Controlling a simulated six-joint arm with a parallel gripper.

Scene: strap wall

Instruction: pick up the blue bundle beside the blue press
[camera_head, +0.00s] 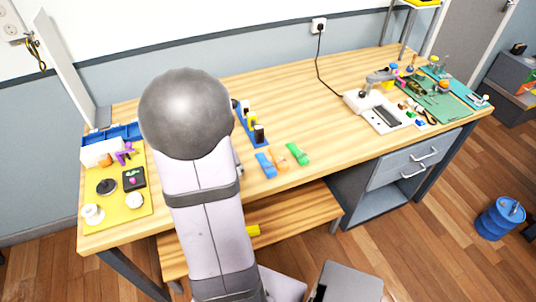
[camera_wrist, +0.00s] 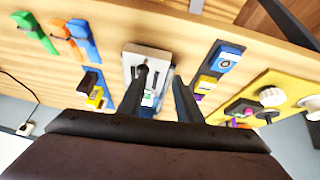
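A blue bundle (camera_head: 265,165) lies near the table's front edge, left of an orange one (camera_head: 280,160) and a green one (camera_head: 298,154). In the wrist view the blue bundle (camera_wrist: 84,40) is at upper left, beside the orange (camera_wrist: 62,30) and green (camera_wrist: 35,33) ones. My gripper (camera_wrist: 162,78) is open, its dark fingers apart over a grey device (camera_wrist: 150,57) with a small green mark. The blue bundle is outside the fingers, to their left. I cannot tell which thing is the blue press. My arm hides the gripper in the head view.
A blue strip (camera_head: 240,120) bears yellow and dark blocks. Another blue-based row (camera_wrist: 225,57) stands right of the fingers. A yellow mat (camera_head: 125,215) with small items is at left. A white device (camera_head: 372,105) stands at right. The table between the bundles and white device is clear.

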